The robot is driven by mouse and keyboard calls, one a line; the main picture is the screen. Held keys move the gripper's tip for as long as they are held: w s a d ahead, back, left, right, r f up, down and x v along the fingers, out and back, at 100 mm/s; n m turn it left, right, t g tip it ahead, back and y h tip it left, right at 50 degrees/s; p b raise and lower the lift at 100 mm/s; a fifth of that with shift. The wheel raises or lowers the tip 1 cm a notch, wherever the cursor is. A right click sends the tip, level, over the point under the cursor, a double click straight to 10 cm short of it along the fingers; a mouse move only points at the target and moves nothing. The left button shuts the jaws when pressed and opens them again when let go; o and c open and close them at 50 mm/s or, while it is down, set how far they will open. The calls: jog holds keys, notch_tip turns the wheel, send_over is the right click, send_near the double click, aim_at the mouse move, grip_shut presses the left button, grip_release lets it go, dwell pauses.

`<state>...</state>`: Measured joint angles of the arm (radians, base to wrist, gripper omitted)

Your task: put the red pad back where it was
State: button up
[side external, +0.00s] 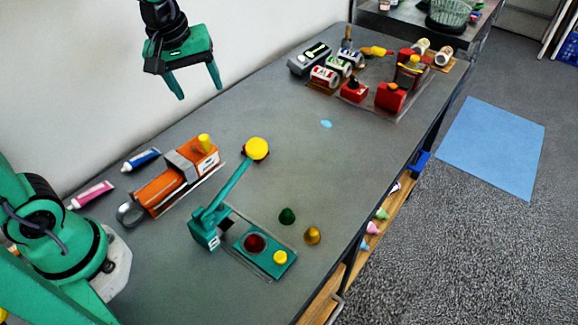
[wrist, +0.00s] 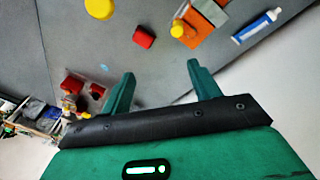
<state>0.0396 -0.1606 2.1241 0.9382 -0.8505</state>
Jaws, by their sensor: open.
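A small red block (wrist: 143,37), which may be the red pad, lies alone on the bare grey table in the wrist view, beyond my open fingertips. A dark red round piece (side external: 255,243) sits on the teal plate (side external: 268,262) of the lever press (side external: 205,232). I cannot tell which is the pad. My gripper (side external: 198,92) is open and empty, high above the table near the wall; its fingers also show in the wrist view (wrist: 160,85).
An orange device (side external: 165,190) with a yellow knob lies by two tubes (side external: 141,160). The press lever's yellow knob (side external: 257,148) stands up. Green (side external: 288,215) and gold (side external: 312,235) pieces stand near the press. Red boxes (side external: 390,97) and tins crowd the far end.

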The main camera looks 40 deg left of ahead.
jog(key=s+a+r+m+t, duration=0.1)
jog(key=s+m+t, duration=0.1)
jog(key=s+m, duration=0.7)
jog(key=shift+s+a+r+t, duration=0.2)
jog(key=shift+s+r+t, duration=0.2)
jog(key=shift+s, duration=1.25)
